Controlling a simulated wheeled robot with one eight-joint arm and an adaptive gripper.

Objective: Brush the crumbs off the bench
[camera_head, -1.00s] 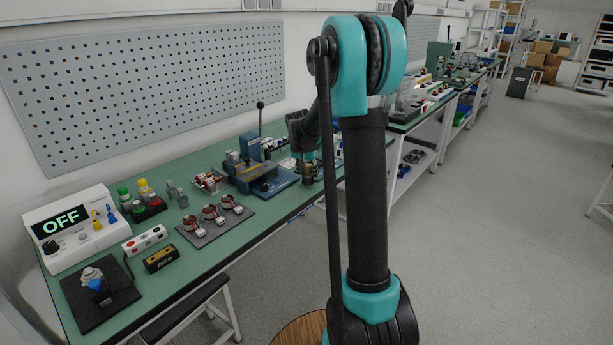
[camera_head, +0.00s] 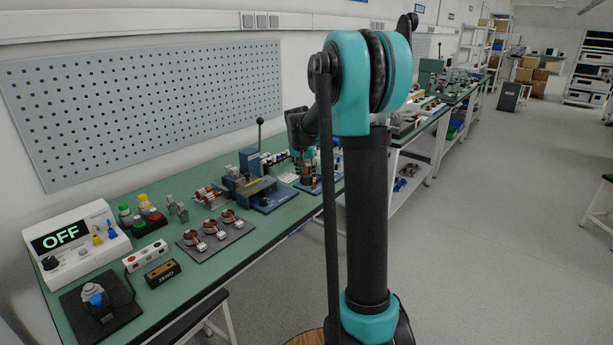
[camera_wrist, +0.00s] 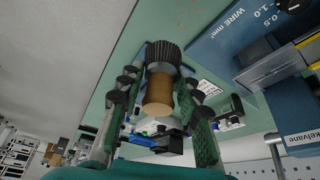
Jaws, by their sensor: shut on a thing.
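My gripper (camera_wrist: 158,88) is shut on a round brush (camera_wrist: 158,92) in the wrist view. The brush has a tan cylindrical handle, a grey collar and dark ribbed bristles pointing away from the wrist. The bristle end is over the green bench (camera_wrist: 225,150); I cannot tell whether it touches. In the head view my gripper (camera_head: 305,170) points down at the bench (camera_head: 212,258), to the right of the blue wire fixture. The brush is too small there to make out well.
The blue wire fixture (camera_head: 262,180) with an upright lever stands close left of my gripper. A dark mat with copper-wound stators (camera_head: 215,232), a yellow-black ZERO block (camera_head: 162,273) and a tester reading OFF (camera_head: 75,240) are farther left.

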